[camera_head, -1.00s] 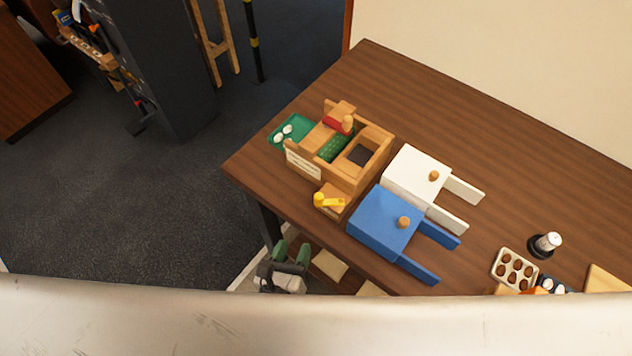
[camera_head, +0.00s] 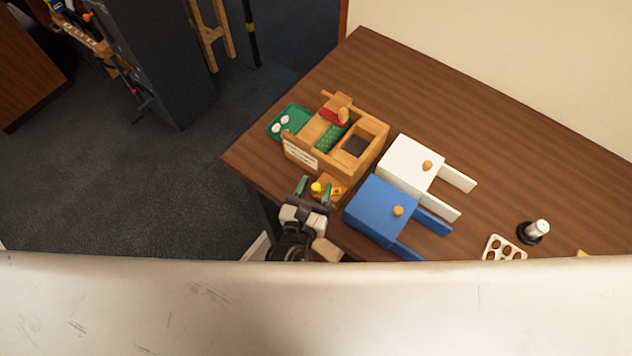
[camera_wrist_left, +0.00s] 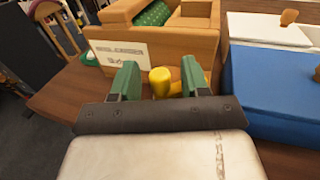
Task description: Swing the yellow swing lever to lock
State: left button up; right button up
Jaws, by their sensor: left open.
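The yellow swing lever (camera_head: 317,188) sits on a small wooden block at the front of the wooden fixture (camera_head: 350,158). In the left wrist view, the lever's round yellow knob (camera_wrist_left: 160,82) stands between the two green fingertips, with more yellow running right behind the right finger. My left gripper (camera_head: 314,187) is open, its green fingers on either side of the knob; I cannot tell whether they touch it. It also shows in the left wrist view (camera_wrist_left: 160,85). The rest of the lever is partly hidden by the fingers. My right gripper is not in view.
A blue block with a knob (camera_head: 377,208) and a white one (camera_head: 408,162) lie right of the fixture. A green tray (camera_head: 290,119) is at its left. A dark-based cylinder (camera_head: 537,230) and a holed tray (camera_head: 503,248) stand further right. The back table is clear.

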aim_at(331, 168)
pick_arm(q)
jog(key=shift+w, duration=0.3)
grip_shut()
jog(key=shift+w+f+m+g+h+b, duration=0.1)
jog(key=shift+w+m+g+h+b, duration=0.1)
jog(key=shift+m+h+b, duration=0.25)
jog(key=shift+w+f+m+g+h+b, duration=0.1)
jog(key=shift+m+g+h+b, duration=0.15)
jog(key=shift+h+b, duration=0.25)
jog(key=m+g+h+b, duration=0.1)
jog(key=h+b, duration=0.1)
jog(key=b, duration=0.1)
jog(key=w+m+g+h+b, duration=0.1)
jog(key=m+g+h+b, duration=0.1)
jog(key=b, duration=0.1)
jog(key=m+g+h+b, duration=0.1)
jog(key=h+b, duration=0.1)
jog(key=b, duration=0.1)
jog(key=shift+w+d+m+g, duration=0.25)
jog(key=shift+w+d+m, duration=0.05)
jog(key=shift+w+m, duration=0.1)
jog(key=shift+w+r+m+g+h+b, duration=0.1)
jog(key=shift+r+m+g+h+b, duration=0.15)
jog(key=shift+g+h+b, duration=0.2)
